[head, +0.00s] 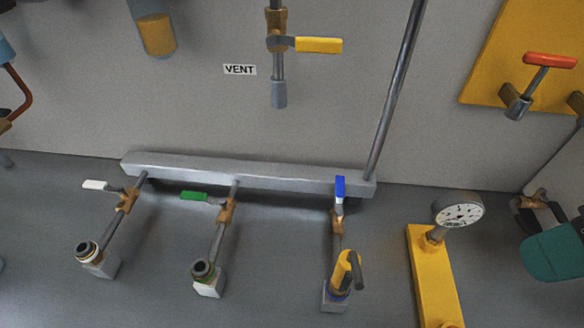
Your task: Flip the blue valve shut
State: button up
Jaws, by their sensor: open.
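The blue valve handle (340,188) is at the right end of a grey manifold bar (250,175). It points up in the picture, roughly in line with its own branch pipe, and overlaps the bar. Its brass body (337,222) sits just below. The pipe runs down to a grey block (335,298) with a yellow and dark fitting (345,270) on top. Nothing is touching the blue handle. My gripper is not in this view.
A green handle (193,196) and a white handle (96,185) lie across their pipes to the left. A yellow stand with a round gauge (460,211) and a teal part (552,252) are at right. A slanted pipe (397,85) rises behind. A yellow-handled vent valve (318,45) is above.

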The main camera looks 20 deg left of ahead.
aim_at(339, 180)
jog(key=u, duration=0.5)
jog(key=k, duration=0.85)
jog(key=u, duration=0.65)
jog(key=i, duration=0.5)
